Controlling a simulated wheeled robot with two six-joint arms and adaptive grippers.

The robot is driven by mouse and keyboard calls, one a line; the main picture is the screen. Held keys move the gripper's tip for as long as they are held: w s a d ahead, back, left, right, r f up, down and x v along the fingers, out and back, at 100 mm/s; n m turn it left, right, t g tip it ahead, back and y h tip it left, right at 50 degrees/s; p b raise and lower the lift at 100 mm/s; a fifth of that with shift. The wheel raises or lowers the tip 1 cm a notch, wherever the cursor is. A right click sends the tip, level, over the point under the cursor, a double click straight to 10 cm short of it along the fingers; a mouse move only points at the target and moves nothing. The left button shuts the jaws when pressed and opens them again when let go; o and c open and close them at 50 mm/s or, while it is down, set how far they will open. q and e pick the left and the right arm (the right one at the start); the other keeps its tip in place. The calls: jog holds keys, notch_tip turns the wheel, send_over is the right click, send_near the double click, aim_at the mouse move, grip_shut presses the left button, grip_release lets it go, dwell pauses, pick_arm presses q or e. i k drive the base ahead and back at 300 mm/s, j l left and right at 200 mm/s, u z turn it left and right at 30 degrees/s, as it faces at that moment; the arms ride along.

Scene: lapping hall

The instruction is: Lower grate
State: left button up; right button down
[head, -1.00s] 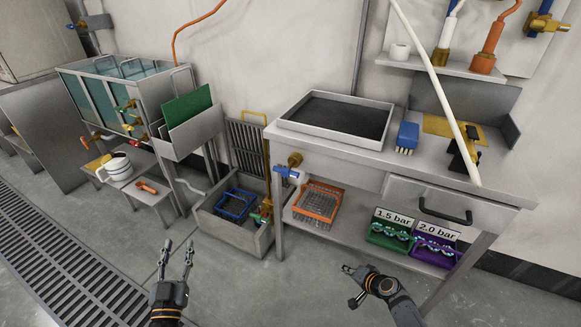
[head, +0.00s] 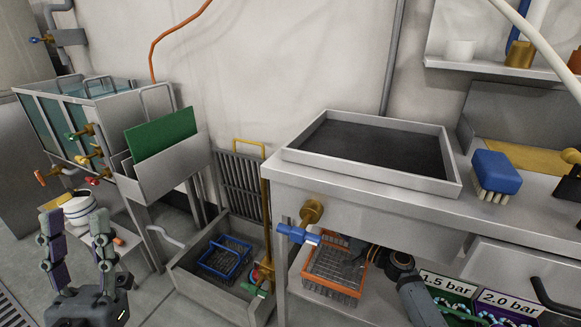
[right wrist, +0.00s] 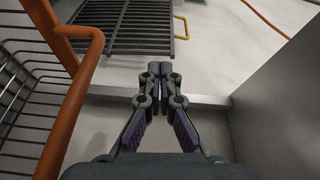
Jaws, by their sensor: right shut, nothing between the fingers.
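The grate (head: 238,182), dark bars with a yellow handle (head: 249,143) on top, stands upright at the wall behind a grey floor basin (head: 205,290). The right wrist view shows the grate (right wrist: 125,28) ahead, with its yellow handle (right wrist: 184,26) to its right. My right gripper (right wrist: 160,72) is shut and empty, short of the grate. In the head view it is under the bench by the orange wire basket (head: 337,268), partly hidden. My left gripper (head: 76,222) is open and empty at lower left, apart from the grate.
The orange basket (right wrist: 80,80) is close on the left in the right wrist view, with a grey panel (right wrist: 275,90) on the right. A blue basket (head: 224,258) sits in the basin. A blue-handled valve (head: 298,235) juts from the bench.

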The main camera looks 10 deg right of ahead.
aim_at(217, 151)
jog(key=i+j, duration=0.15)
jog(key=i, duration=0.6)
jog(key=i+j, duration=0.2)
jog(key=j, duration=0.15)
